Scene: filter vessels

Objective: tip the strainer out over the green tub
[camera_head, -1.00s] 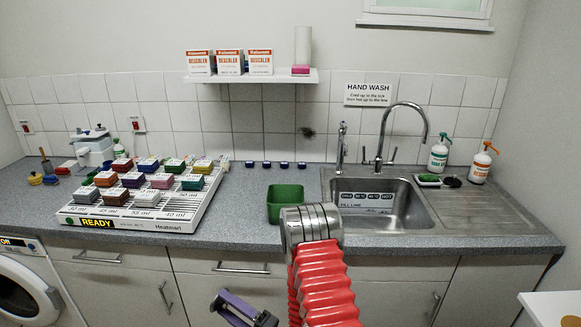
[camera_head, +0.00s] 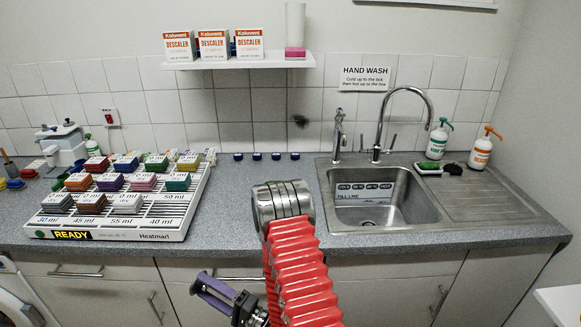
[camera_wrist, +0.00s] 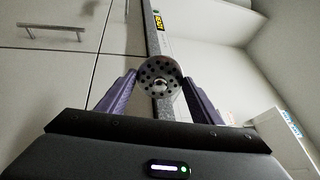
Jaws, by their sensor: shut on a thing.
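The strainer (camera_wrist: 160,84) shows in the wrist view as a round grey metal piece with dark holes. It sits between the two purple fingers of my gripper, which is shut on it. In the head view my gripper (camera_head: 208,288) is low, in front of the cupboard doors and below the worktop's front edge. The strainer cannot be made out there. The green tub is not visible now; my arm's steel joint and red sleeve cover the worktop where it stood in the earlier view. Whether the strainer holds anything is unclear.
A white Heatmart rack (camera_head: 112,234) with coloured blocks stands on the worktop at left. A steel sink (camera_head: 375,212) with taps is right of my arm. A shelf (camera_head: 240,64) with descaler boxes hangs above. Several small blue items (camera_head: 266,156) lie near the wall.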

